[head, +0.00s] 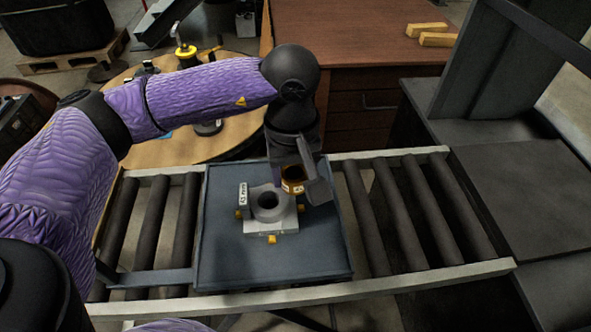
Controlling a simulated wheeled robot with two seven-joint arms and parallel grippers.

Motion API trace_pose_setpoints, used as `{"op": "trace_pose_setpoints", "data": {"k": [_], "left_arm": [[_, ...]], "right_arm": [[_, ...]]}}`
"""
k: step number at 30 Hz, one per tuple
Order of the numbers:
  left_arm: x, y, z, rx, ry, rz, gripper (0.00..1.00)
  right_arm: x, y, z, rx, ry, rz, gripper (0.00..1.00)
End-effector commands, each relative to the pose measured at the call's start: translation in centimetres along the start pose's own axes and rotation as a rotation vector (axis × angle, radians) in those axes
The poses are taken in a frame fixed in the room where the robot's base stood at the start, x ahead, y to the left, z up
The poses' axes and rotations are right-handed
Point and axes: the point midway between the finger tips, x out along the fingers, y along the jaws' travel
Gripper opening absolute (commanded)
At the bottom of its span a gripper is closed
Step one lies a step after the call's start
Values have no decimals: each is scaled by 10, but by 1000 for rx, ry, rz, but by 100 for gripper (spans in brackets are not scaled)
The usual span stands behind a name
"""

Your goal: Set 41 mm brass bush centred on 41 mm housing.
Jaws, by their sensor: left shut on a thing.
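The housing (283,223) is a pale grey block with a round dark bore and an upright label plate (243,196) at its left. It sits on a dark blue-grey tray (225,265). Small yellow pieces show around its base. My left gripper (297,183) is shut on the brass bush (293,187), which carries a small white label. The bush appears above and to the right of the bore, partly hidden by the gripper fingers. Its exact height over the housing cannot be told. My right gripper does not show.
The tray rests on a roller conveyor (375,215) with pale side rails. Behind it stand a round wooden table (165,150) with tools and a brown workbench (365,50) with yellow blocks (437,39). A dark machine (520,180) stands at the right. The tray's front is clear.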

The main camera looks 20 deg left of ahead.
Motion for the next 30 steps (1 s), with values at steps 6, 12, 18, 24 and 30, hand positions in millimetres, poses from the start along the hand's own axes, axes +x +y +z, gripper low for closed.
{"op": "trace_pose_setpoints", "data": {"k": [6,12,18,24,30], "left_arm": [[1,-5,-12,-486,-4,7,1],[5,-14,-26,-1107,-7,7,1],[13,-30,-42,-1816,3,0,1],[19,-42,-51,-2293,19,0,1],[30,-46,-54,-2413,25,-1,1]], "right_arm": [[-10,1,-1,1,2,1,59],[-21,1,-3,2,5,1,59],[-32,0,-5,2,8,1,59],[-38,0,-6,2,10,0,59],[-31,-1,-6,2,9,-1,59]]}}
